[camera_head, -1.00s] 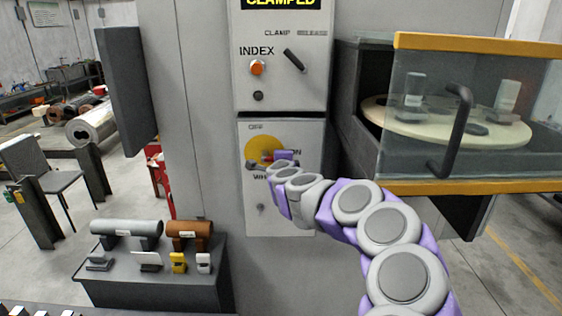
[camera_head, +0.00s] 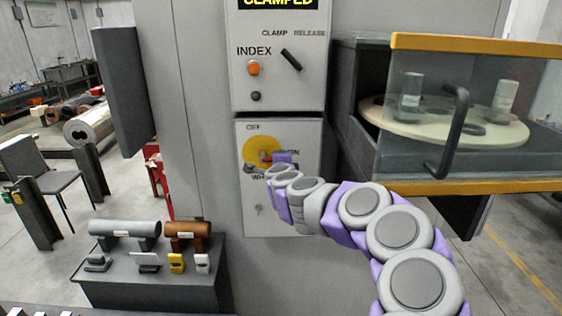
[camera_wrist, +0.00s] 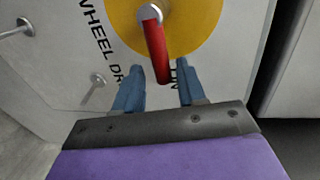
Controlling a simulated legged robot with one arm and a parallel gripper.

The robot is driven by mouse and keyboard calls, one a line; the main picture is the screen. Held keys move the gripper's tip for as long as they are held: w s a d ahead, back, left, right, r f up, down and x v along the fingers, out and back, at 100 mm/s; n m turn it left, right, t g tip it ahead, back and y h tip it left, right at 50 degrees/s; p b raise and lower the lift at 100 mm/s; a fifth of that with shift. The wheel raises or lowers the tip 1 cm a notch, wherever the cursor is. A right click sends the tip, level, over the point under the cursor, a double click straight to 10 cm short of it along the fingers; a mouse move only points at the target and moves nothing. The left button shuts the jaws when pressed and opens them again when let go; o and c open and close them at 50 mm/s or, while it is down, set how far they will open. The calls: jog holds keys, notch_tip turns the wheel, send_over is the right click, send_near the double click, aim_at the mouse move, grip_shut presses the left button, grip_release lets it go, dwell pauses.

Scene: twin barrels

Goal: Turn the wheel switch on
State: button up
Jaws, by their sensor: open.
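The wheel switch is a yellow disc (camera_head: 261,152) with a red handle, on the lower panel of the grey machine, below the word OFF and left of ON. My gripper partly covers it in the head view. In the wrist view the red handle (camera_wrist: 156,50) runs from a grey hub on the yellow disc (camera_wrist: 205,22) down toward my gripper. My gripper (camera_wrist: 158,72) is open. Its two blue-grey fingers stand on either side of the handle's lower end, with visible gaps on both sides. No contact shows.
Above is a panel with an orange INDEX button (camera_head: 253,68) and a black CLAMP/RELEASE lever (camera_head: 291,60). A glass-fronted box with a black handle (camera_head: 450,131) juts out at right. A dark table (camera_head: 150,281) with cylinders and small blocks stands at lower left.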

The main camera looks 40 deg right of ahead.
jog(key=p+v, duration=0.1)
jog(key=v, duration=1.4)
jog(key=shift+s+a+p, duration=0.2)
jog(key=shift+s+p, duration=0.05)
jog(key=shift+p, duration=0.05)
